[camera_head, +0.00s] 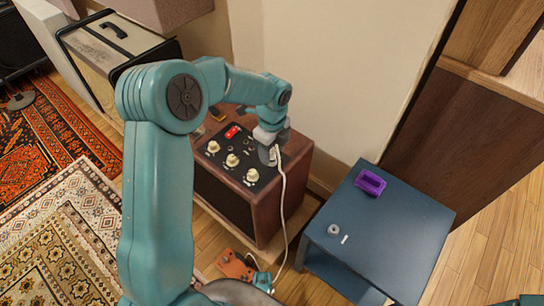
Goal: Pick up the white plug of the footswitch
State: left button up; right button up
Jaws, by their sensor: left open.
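The white plug (274,157) is at the top right of the brown amp's dark control panel, at the upper end of a white cable (283,196). My left gripper (269,150) is open right at the plug, with its fingers pointing down. The fingers partly hide the plug, and I cannot tell whether they touch it. The cable runs down the amp's right side towards the orange-red footswitch (234,265) on the floor. My arm hides part of the floor near the footswitch. My right gripper is not in view.
The brown amp (297,166) has cream knobs (232,160) and a red switch (233,131). A blue side table (385,225) to the right holds a purple open holder (370,182), a grey ring (333,229) and a small white piece (344,239). A wall stands behind the amp.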

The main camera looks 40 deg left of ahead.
pick_arm(q)
jog(key=shift+r, duration=0.1)
grip_shut()
